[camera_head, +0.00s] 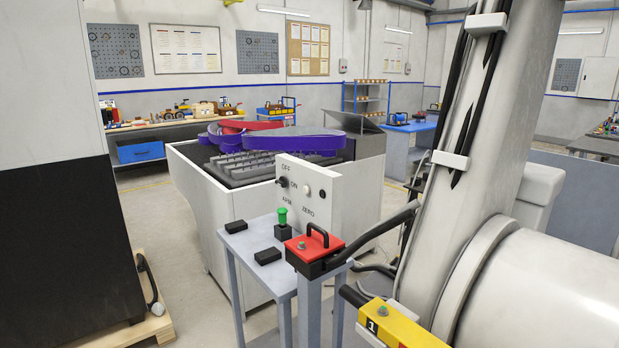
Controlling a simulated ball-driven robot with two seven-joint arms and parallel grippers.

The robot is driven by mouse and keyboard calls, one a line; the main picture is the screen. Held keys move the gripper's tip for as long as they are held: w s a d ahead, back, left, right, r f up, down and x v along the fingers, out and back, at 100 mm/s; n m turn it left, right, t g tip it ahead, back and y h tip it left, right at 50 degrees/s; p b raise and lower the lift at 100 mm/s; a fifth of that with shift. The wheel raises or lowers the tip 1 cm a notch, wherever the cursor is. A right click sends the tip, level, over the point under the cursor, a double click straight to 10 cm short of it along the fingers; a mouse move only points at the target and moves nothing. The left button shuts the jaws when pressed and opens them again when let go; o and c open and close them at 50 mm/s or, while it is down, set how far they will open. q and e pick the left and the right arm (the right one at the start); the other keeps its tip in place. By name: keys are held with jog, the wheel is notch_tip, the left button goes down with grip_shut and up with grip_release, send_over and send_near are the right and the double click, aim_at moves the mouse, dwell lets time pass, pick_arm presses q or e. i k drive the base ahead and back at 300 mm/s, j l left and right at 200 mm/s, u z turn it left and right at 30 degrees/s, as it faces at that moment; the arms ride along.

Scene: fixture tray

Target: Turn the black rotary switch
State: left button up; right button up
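A white control panel (325,172) stands upright near the middle of the view, at the back of a small grey-blue table. Neither of my grippers shows in the head view, and nothing touches the switch.
A green-topped button (282,216) and black blocks (268,256) are on the small table (240,243). A red-topped box (314,246) with a black handle stands in front. A large white machine arm (480,150) fills the right. A dark cabinet (60,240) blocks the left.

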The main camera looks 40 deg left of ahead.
aim_at(281, 182)
jog(key=i+j+z, duration=0.2)
jog(key=j, duration=0.75)
jog(key=i+j+z, duration=0.15)
jog(key=j, duration=0.8)
jog(key=j+z, duration=0.2)
jog(key=j, duration=0.8)
